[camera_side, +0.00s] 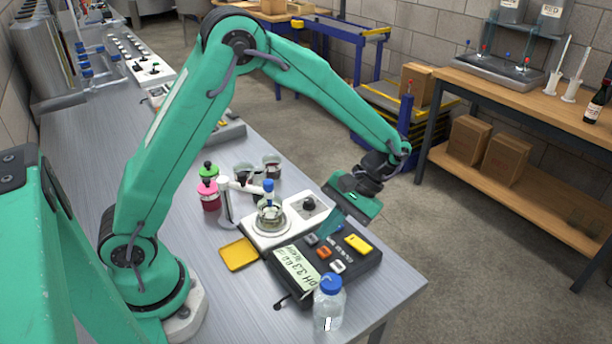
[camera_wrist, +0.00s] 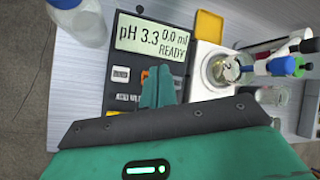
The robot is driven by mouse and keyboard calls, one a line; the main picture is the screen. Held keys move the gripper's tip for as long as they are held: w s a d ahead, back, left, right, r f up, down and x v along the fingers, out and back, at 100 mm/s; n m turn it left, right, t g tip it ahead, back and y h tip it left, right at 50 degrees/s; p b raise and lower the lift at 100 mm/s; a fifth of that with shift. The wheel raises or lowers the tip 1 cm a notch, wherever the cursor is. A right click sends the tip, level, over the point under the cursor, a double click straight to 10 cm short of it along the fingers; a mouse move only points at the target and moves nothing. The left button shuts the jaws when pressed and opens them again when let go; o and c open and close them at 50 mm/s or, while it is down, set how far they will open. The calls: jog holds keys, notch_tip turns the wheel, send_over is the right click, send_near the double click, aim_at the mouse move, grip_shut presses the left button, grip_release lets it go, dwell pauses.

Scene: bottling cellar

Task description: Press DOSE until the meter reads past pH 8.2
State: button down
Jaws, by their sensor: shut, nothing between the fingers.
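The dark dosing meter (camera_side: 357,262) lies near the bench's front edge. In the wrist view its screen (camera_wrist: 152,40) reads pH 3.3, 0.0 ml, READY. Its keys include a white key (camera_side: 337,267), an orange key (camera_side: 324,252) and a grey key (camera_side: 311,239). The DOSE lettering is not legible. My gripper (camera_side: 325,234) is shut and empty, its teal fingers pointing down over the keys. In the wrist view the fingers (camera_wrist: 158,80) partly cover the orange key (camera_wrist: 145,77); contact cannot be told. A glass beaker (camera_wrist: 219,69) stands on the white stirrer (camera_side: 292,235) beside the meter.
A blue-capped bottle (camera_side: 328,306) stands close to the meter's near end. A yellow tray (camera_side: 239,254) lies left of the meter. Pink and green bottles (camera_side: 209,193) and several cups stand behind the stirrer. The bench edge is right of the meter.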

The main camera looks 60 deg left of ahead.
jog(key=shift+f, duration=1.25)
jog(key=shift+f, duration=0.9)
dwell(2.2)
jog(key=shift+r, duration=0.9)
jog(key=shift+r, duration=0.15)
jog(key=shift+r, duration=2.4)
jog(key=shift+a, duration=0.1)
